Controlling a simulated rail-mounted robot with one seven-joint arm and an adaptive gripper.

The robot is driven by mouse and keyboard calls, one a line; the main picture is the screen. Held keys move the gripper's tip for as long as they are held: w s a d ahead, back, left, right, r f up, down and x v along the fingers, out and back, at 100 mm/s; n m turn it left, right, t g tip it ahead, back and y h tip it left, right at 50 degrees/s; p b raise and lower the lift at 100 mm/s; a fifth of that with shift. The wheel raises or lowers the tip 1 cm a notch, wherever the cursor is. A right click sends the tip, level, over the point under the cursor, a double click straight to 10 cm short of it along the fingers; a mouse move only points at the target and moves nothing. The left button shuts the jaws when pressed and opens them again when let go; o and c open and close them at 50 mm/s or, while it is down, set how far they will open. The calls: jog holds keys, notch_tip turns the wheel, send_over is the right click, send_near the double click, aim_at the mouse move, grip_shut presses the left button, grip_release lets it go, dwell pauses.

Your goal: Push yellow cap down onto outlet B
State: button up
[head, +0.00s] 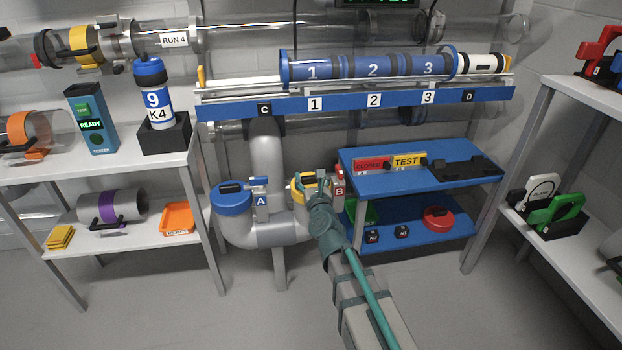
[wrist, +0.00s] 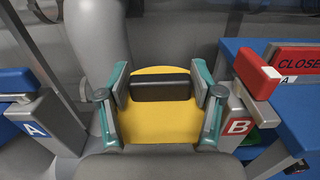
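The yellow cap (wrist: 160,124) has a dark bar handle (wrist: 160,87) across its top. In the head view the yellow cap (head: 299,194) is at outlet B, the pipe end beside the red-topped B clamp (head: 339,183); my gripper partly hides it. My gripper (wrist: 160,83) is over the cap, its teal fingers against the two ends of the bar. It also shows in the head view (head: 312,190). The cap's lower rim and the outlet's mouth are hidden, so the seating depth cannot be told. The B clamp (wrist: 238,122) stands close to the right finger.
A blue cap (head: 231,199) sits on outlet A, with the A clamp (head: 260,195) beside it. A blue bench (head: 408,188) with signs stands close to the right of outlet B. A blue rail (head: 340,103) with tubes runs above. White shelves stand at both sides.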

jog(key=o, duration=0.3)
jog(key=v, duration=0.7)
jog(key=shift+s, duration=0.25)
